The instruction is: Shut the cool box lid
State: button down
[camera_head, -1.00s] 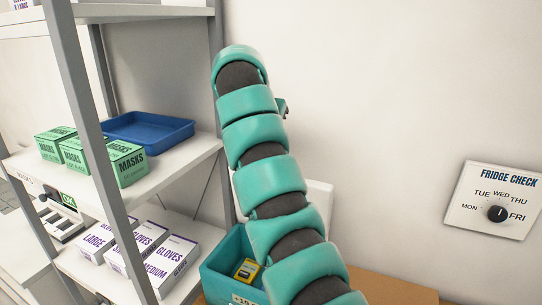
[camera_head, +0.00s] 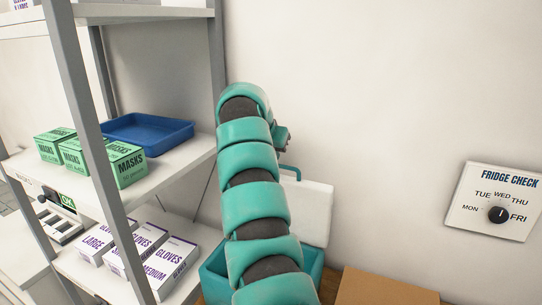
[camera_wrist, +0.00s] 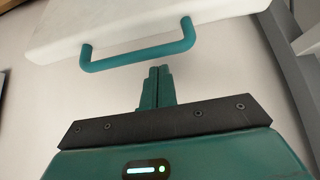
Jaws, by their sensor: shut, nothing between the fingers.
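The teal cool box (camera_head: 314,262) stands low at the centre, partly hidden behind my arm. Its white lid (camera_head: 316,212) stands open, raised against the wall side, with a teal handle (camera_head: 291,169) at its top edge. In the wrist view the lid (camera_wrist: 120,22) fills the top, with the handle (camera_wrist: 140,58) along its near edge. My gripper (camera_wrist: 160,72) is shut and empty, its fingertips close to the handle; I cannot tell whether they touch. In the head view my gripper (camera_head: 283,136) is mostly hidden behind my arm, just above the handle. The box's inside is mostly hidden.
A shelf unit (camera_head: 92,110) on the left holds green mask boxes (camera_head: 126,164), a blue tray (camera_head: 148,133) and glove boxes (camera_head: 168,265). A cardboard box (camera_head: 385,288) sits right of the cool box. A fridge check dial panel (camera_head: 492,202) hangs on the wall.

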jog(key=shift+s+a+f, duration=0.15)
jog(key=shift+s+a, duration=0.15)
jog(key=shift+s, duration=0.3)
dwell(0.4)
